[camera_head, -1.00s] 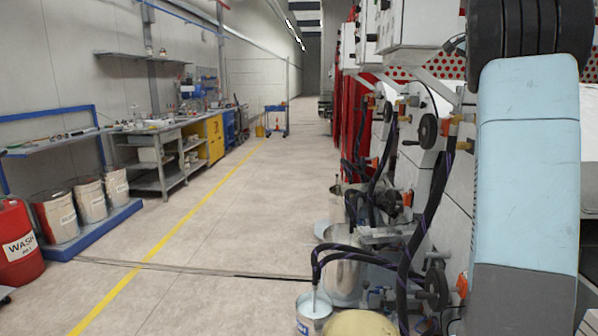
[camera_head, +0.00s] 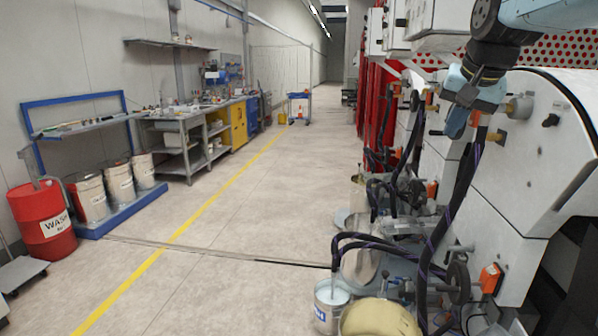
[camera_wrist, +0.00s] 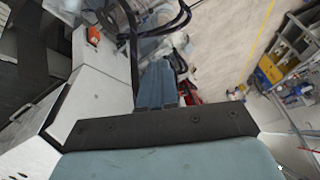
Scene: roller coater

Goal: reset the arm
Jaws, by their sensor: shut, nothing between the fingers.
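My arm reaches in from the top right of the head view, with a light blue link, a dark wrist joint and a light blue end. My gripper (camera_head: 456,126) points downward in front of the white machine side (camera_head: 545,150), close to its hand wheels and dark hoses. No object shows in it. In the wrist view, my gripper (camera_wrist: 158,72) shows as blue-grey fingers close together beyond a dark bracket, with nothing between them. My light blue housing fills the bottom of that view.
Dark hoses (camera_head: 440,235) run down the machine to an open can (camera_head: 330,308) and a yellowish drum (camera_head: 380,318). An orange box (camera_head: 490,278) juts from the machine. The aisle floor (camera_head: 245,225) is clear. A red wash drum (camera_head: 42,222) and paint buckets (camera_head: 90,198) stand left.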

